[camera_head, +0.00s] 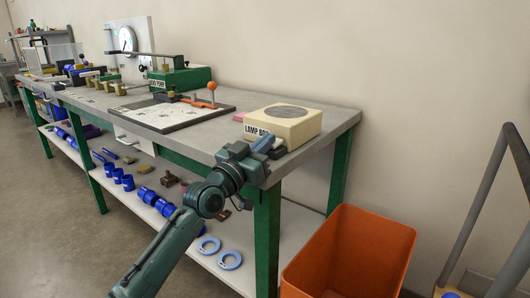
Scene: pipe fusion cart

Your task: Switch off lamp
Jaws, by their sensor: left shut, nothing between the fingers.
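The cream lamp box (298,127) with a round grey disc (288,112) on top stands at the right end of the workbench. A label (257,130) reading "LAMP BO…" is on its front. My left gripper (265,145) is shut and empty, in front of the box's front face near the label. I cannot tell whether its fingertips touch the box. No switch can be made out; the gripper hides part of the front face. The disc does not look lit. My right gripper is not in view.
The grey workbench (222,129) carries a dark-framed white board (168,115), a green box (182,79) and a dial gauge (127,40). Blue pipe fittings lie on the lower shelf (243,240). An orange bin (350,250) stands on the floor to the right.

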